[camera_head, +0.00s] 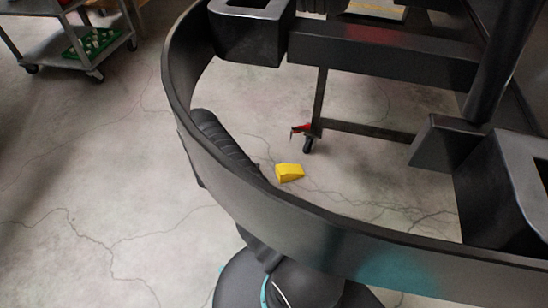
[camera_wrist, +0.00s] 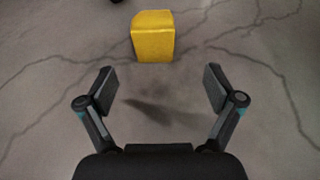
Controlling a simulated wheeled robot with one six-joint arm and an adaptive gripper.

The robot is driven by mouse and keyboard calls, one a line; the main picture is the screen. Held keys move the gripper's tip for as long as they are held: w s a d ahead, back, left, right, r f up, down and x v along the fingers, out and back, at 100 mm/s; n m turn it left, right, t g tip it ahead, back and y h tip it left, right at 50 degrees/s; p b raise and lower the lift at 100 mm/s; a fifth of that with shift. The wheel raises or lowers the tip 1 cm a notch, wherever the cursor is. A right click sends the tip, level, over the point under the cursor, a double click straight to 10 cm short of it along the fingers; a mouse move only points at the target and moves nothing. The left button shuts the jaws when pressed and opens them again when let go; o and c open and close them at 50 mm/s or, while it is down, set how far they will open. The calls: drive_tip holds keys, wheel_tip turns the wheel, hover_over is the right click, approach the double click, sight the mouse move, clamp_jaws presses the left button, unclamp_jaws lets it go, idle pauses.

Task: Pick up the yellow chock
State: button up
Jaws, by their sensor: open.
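The yellow chock (camera_head: 289,172) is a small wedge-like block lying on the grey concrete floor, in the middle of the head view. In the wrist view the chock (camera_wrist: 153,37) is at the top centre, beyond my fingertips and apart from them. My gripper (camera_wrist: 160,88) is open and empty, its two fingers spread wide with bare floor between them. A dark shadow lies on the floor between the fingers. In the head view my gripper cannot be made out.
A stand leg with a caster (camera_head: 308,145) and a red lever (camera_head: 300,129) is just behind the chock. A grey cart (camera_head: 62,68) with a green tray (camera_head: 92,43) stands at the upper left.

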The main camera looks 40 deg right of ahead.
sight(278, 173)
drive_tip(key=x, duration=0.5)
drive_tip(key=w+x, duration=0.1)
drive_tip(key=x, duration=0.1)
drive_tip(key=shift+s+d+f, duration=0.1)
drive_tip(key=shift+d, duration=0.3)
drive_tip(key=shift+x, duration=3)
drive_tip(key=c, duration=1.5)
